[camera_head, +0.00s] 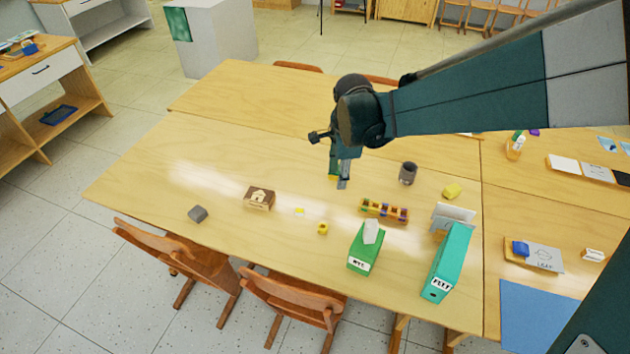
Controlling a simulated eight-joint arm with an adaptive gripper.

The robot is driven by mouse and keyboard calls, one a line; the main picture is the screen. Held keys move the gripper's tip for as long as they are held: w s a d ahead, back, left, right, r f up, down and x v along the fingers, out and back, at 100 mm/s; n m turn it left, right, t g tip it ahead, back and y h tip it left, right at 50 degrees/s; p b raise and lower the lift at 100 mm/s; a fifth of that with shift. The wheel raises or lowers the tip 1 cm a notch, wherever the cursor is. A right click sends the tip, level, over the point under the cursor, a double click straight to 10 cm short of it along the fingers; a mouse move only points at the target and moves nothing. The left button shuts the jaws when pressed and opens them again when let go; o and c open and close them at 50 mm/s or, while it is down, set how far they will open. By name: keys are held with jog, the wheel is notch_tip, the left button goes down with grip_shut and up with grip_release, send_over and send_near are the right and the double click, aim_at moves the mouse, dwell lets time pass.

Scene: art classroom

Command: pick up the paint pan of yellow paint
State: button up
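A small flat yellow piece with a pale edge (299,211) lies on the wooden table, right of the brown box with a house picture; it looks like a paint pan, but is too small to be sure. My gripper (343,184) points down over the middle of the table, up and to the right of this piece and apart from it. A bit of yellow (333,177) shows beside the gripper's fingers; I cannot tell whether it is held, lies behind, or is part of the gripper. The finger opening is too small to make out.
A small yellow block with a dark hole (322,229), a brown house box (259,198), a grey block (198,214), a rack of coloured pieces (385,210), a dark cup (408,173), a tissue box (364,250) and a green binder (446,264) stand around. The table's left is clear.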

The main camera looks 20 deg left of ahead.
aim_at(302, 211)
jog(key=a+f+m, duration=0.1)
jog(key=a+f, duration=0.3)
jog(key=s+a+f+m+b, duration=0.1)
jog(key=a+f, duration=0.3)
jog(key=a+f+m+g, duration=0.1)
jog(key=a+f, duration=0.3)
jog(key=f, duration=0.1)
jog(key=shift+s+a+h+b, duration=0.2)
jog(key=shift+h+b, duration=0.1)
jog(key=shift+h, duration=0.1)
jog(key=shift+f, duration=1.2)
jog(key=shift+b, duration=0.3)
jog(key=shift+f+b, duration=0.7)
jog(key=shift+f, duration=1.95)
jog(key=c, duration=0.8)
